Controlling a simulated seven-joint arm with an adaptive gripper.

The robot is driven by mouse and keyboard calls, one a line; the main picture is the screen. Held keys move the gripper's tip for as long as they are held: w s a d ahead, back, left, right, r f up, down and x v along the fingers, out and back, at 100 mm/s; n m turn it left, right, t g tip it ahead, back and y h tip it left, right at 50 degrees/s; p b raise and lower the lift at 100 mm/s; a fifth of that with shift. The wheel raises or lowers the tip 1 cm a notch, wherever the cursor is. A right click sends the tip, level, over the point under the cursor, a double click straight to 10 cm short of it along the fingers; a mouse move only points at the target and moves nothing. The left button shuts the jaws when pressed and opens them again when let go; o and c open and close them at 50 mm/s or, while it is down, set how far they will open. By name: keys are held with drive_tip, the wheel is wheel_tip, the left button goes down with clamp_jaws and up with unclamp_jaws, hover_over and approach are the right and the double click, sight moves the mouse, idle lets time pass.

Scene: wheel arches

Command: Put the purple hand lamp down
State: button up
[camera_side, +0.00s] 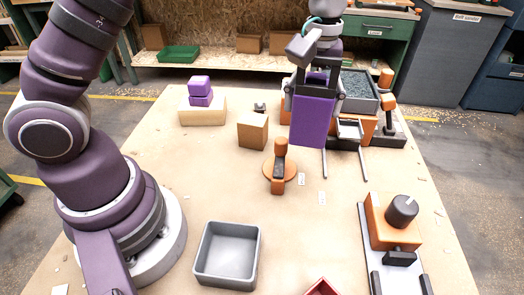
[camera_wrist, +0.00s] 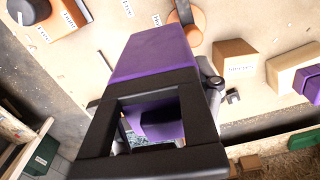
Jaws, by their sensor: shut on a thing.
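The purple hand lamp (camera_side: 312,122) is a purple block with a black frame-shaped handle. It hangs upright below my gripper (camera_side: 314,88), toward the back right of the table. My gripper is shut on its black handle, with a finger on each side. In the wrist view the lamp (camera_wrist: 155,52) fills the middle, its black handle nearest the camera and its purple body beyond. I cannot tell how far its lower end is above the table, and the surface behind it is hidden.
A wooden block (camera_side: 253,131) stands left of the lamp. An orange round base (camera_side: 270,172) with an upright part is in front. An empty grey bin (camera_side: 228,278) and orange fixture (camera_side: 380,232) stand nearer.

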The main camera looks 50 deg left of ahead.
drive_tip(key=s+d+m, duration=0.1)
drive_tip(key=d+m, duration=0.2)
drive_tip(key=d, duration=0.5)
drive_tip(key=f, duration=1)
drive_tip(key=shift+s+d+f, duration=0.2)
drive_tip(key=shift+d, duration=0.1)
drive_tip(key=o, duration=1.2)
drive_tip(key=shift+f, duration=0.1)
drive_tip(key=shift+o, duration=0.2)
